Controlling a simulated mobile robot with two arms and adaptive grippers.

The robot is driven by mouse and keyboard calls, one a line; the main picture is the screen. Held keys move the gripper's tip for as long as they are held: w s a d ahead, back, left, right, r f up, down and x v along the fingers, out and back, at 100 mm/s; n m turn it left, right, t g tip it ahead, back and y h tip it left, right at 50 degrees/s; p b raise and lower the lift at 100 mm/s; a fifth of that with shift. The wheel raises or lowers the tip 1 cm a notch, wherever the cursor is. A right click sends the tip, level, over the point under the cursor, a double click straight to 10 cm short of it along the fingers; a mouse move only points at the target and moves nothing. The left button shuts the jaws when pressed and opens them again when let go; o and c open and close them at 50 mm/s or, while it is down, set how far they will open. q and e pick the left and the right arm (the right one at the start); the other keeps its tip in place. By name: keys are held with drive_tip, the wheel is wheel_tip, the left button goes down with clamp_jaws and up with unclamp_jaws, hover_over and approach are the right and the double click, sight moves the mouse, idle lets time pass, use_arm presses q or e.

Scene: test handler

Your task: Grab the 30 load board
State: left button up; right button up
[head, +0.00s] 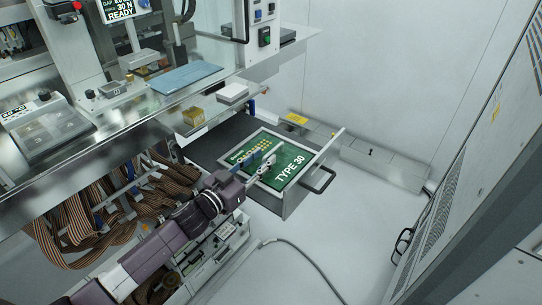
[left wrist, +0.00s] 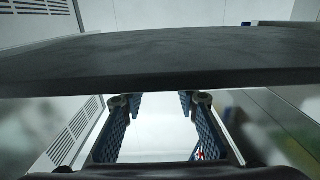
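The green load board (head: 292,179), marked TYPE 30, lies face up in a pulled-out drawer (head: 333,148). It has a pale frame and a cluster of gold parts on its left half. My left gripper (head: 262,161) overlaps the board's left and middle part in the head view and hides some of it. Its fingers also show in the left wrist view (left wrist: 161,101), spread apart with nothing between them. Whether they touch the board cannot be told. My right gripper is in neither view.
The drawer has a dark handle (head: 318,181) on its front. A metal bench (head: 122,133) stands above and left, with ribbon cables (head: 68,205) below it. A dark slab (left wrist: 160,58) crosses the left wrist view. Floor right of the drawer is clear apart from a cable.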

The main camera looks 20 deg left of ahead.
sight(281, 143)
use_arm(q)
drive_tip(key=shift+p+x, duration=0.75)
drive_tip(key=shift+x, duration=2.05)
drive_tip(key=shift+s+d, duration=0.1)
drive_tip(key=shift+d, duration=0.05)
clamp_jaws()
